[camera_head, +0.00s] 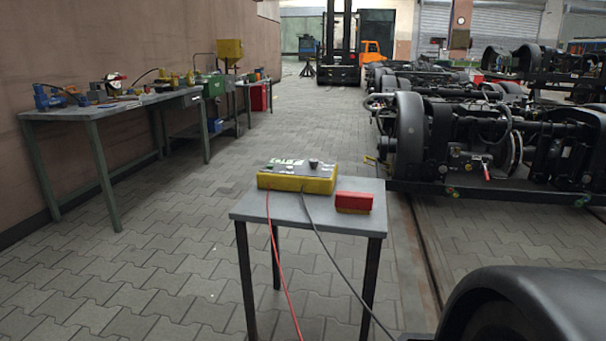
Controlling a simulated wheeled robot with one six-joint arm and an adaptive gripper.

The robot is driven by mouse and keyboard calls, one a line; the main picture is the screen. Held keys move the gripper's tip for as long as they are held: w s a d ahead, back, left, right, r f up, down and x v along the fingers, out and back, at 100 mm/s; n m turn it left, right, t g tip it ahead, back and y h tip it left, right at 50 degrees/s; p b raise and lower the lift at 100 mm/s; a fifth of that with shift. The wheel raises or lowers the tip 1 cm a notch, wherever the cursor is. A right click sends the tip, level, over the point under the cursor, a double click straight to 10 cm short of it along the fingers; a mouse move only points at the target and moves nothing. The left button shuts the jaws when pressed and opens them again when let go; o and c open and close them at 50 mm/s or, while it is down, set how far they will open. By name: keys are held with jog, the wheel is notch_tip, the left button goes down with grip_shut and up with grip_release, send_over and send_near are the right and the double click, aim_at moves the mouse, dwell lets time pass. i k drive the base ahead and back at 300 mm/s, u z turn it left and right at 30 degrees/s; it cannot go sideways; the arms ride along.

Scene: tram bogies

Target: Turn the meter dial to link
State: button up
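A yellow meter (297,184) with a grey top face lies on a small grey table (250,211). A dark round dial (314,163) stands up from the right part of its top face. A greenish display patch shows on the left part of the face. The dial's markings and its pointing direction are too small to read. A red lead (273,250) and a dark grey lead (330,258) run from the meter's front over the table edge toward the floor. My gripper is not in view.
A red block (354,202) lies right of the meter on the table. Workbenches (83,112) with tools line the left wall. Bogies (480,140) stand at right, and a dark rounded shape (530,300) fills the lower right corner. Paved floor left of the table is clear.

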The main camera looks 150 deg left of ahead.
aim_at(313, 163)
jog(key=u, duration=4.7)
